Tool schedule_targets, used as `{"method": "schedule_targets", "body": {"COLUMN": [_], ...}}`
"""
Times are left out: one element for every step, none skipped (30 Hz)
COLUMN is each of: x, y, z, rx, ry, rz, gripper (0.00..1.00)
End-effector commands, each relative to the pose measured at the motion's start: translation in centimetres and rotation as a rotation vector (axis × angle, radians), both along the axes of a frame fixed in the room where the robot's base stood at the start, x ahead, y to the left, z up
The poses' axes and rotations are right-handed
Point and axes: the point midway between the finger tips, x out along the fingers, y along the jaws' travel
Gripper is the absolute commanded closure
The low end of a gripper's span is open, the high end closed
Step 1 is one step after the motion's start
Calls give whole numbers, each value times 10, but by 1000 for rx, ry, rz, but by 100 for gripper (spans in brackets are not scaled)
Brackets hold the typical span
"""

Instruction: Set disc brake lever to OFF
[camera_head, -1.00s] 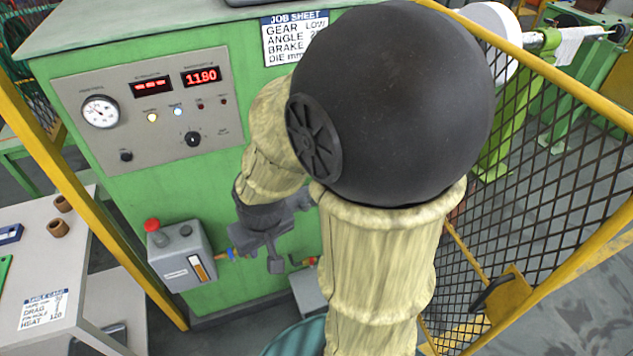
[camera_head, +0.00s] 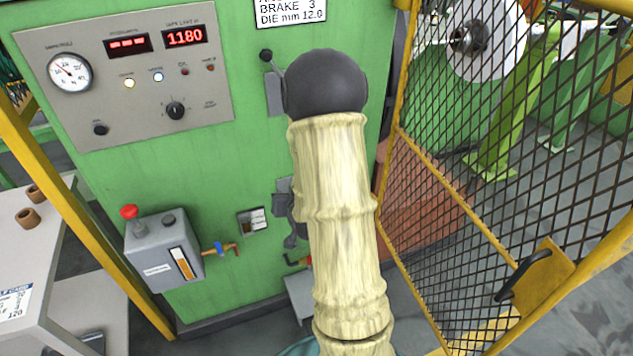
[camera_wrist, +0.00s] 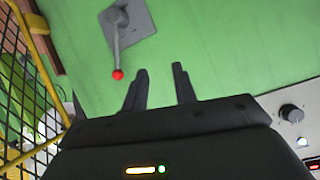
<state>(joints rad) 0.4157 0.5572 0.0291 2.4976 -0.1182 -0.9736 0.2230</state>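In the wrist view, a grey lever with a red ball end (camera_wrist: 117,73) is mounted on a grey plate (camera_wrist: 143,22) on the green machine face. Its ball points toward the bottom of that picture. No label is readable there, so I cannot tell its marked position. My gripper (camera_wrist: 161,70) is open and empty, its two dark fingers apart with green panel between them. The red ball lies beside the left finger, apart from it in the picture. In the head view my arm hides this lever and most of the gripper.
A black-knobbed lever (camera_head: 267,57) stands right of the control panel (camera_head: 130,75). A grey box with a red button (camera_head: 163,255) and a blue-handled valve (camera_head: 220,248) are lower left.

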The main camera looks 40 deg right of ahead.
Motion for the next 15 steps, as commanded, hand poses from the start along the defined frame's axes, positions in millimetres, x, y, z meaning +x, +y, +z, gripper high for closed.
{"method": "schedule_targets", "body": {"x": [0, 1, 1, 1, -1, -3, -5, -7, -11, -14, -16, -19, -21, -23, -25], "y": [-15, -22, -33, -40, -48, -58, -65, -72, -79, -85, -89, -94, -97, -99, -101], "z": [-26, -32, -40, -46, -52, -60, -66, -71, -77, -80, -83, -85, -86, -87, -87], "rx": [5, 5, 8, 9, 8, 10, 10, 10, 10, 9, 8, 7, 7, 6, 5], "ry": [-49, -86, -135, -173, -211, -259, -297, -332, -378, -410, -438, -472, -492, -511, -527], "rz": [-31, -48, -71, -87, -104, -125, -140, -156, -173, -186, -196, -207, -214, -219, -225], "gripper": [72, 72, 72, 72, 72, 72, 72, 72, 72, 72, 72, 72, 72, 72, 72]}}
